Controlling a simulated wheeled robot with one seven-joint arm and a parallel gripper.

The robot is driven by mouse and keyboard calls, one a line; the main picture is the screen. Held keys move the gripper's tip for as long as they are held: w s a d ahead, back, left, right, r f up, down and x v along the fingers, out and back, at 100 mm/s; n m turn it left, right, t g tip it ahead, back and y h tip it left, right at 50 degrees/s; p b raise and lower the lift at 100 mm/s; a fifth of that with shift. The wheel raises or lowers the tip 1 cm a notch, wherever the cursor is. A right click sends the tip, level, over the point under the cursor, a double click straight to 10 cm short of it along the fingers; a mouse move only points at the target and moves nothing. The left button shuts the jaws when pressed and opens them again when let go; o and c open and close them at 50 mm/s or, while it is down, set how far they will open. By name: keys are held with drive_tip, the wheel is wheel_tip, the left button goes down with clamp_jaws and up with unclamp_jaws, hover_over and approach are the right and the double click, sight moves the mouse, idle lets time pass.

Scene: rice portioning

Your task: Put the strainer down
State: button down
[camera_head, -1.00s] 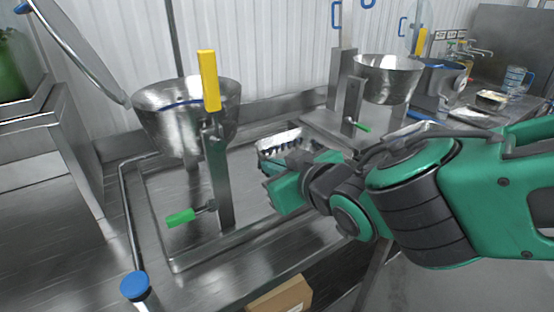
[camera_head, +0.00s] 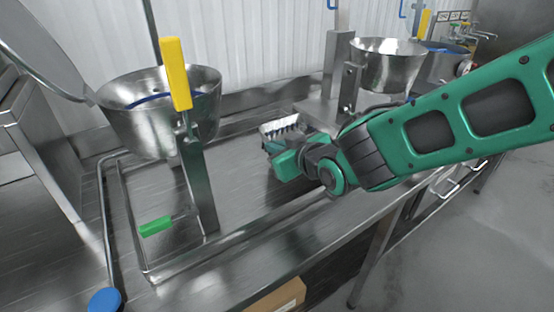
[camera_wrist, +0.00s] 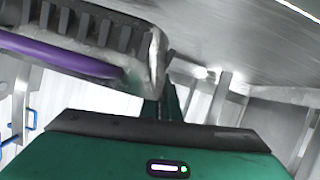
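The strainer (camera_head: 283,127) appears as a silvery metal piece with a row of dark teeth at the end of my gripper, over the steel work surface. My green gripper (camera_head: 272,148) seems shut on it; the grip itself is mostly hidden. In the wrist view, the strainer (camera_wrist: 95,30) shows as a grey ribbed body with a purple bar, above the dark front edge of my gripper. Whether it touches the surface below cannot be told.
A steel bowl (camera_head: 130,125) stands left, with a yellow-handled post (camera_head: 198,180) and green lever (camera_head: 155,227) before it. Another bowl (camera_head: 385,70) is at back right. The tray-like steel surface (camera_head: 250,205) is clear in front. A cardboard box (camera_head: 285,297) is below the edge.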

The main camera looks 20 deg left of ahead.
drive_tip(key=shift+w+a+f, duration=0.1)
drive_tip(key=shift+w+f, duration=0.25)
drive_tip(key=shift+f, duration=1.8)
drive_tip(key=shift+f, duration=0.1)
drive_tip(key=c, duration=2)
unclamp_jaws()
drive_tip(key=v, duration=1.2)
drive_tip(key=shift+s, duration=0.1)
